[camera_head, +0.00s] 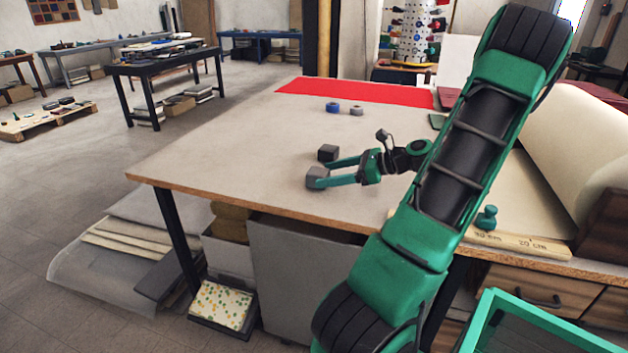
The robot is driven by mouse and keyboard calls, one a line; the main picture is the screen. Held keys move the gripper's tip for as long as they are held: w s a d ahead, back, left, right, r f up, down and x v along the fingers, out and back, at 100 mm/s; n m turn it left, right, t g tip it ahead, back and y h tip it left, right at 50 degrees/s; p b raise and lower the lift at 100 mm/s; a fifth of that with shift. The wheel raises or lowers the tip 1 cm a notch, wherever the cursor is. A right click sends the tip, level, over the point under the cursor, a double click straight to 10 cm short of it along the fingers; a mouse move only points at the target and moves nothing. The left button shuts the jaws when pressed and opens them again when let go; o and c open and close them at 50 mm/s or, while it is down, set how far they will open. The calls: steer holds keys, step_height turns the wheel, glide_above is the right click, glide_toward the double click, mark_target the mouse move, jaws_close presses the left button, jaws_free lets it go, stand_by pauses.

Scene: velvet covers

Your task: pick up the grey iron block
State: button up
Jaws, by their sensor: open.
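Neither block is clearly between the fingers.
On the table (230,150) lie a blue roll (332,107), a grey roll (356,109) and a red cloth (350,92) at the back. A green-topped weight (487,218) and a wooden ruler (515,243) lie at the right. The table's left part is clear.

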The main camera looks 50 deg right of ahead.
mark_target(317, 176)
steer(key=shift+x, duration=2.2)
steer(key=shift+f, duration=0.15)
jaws_close()
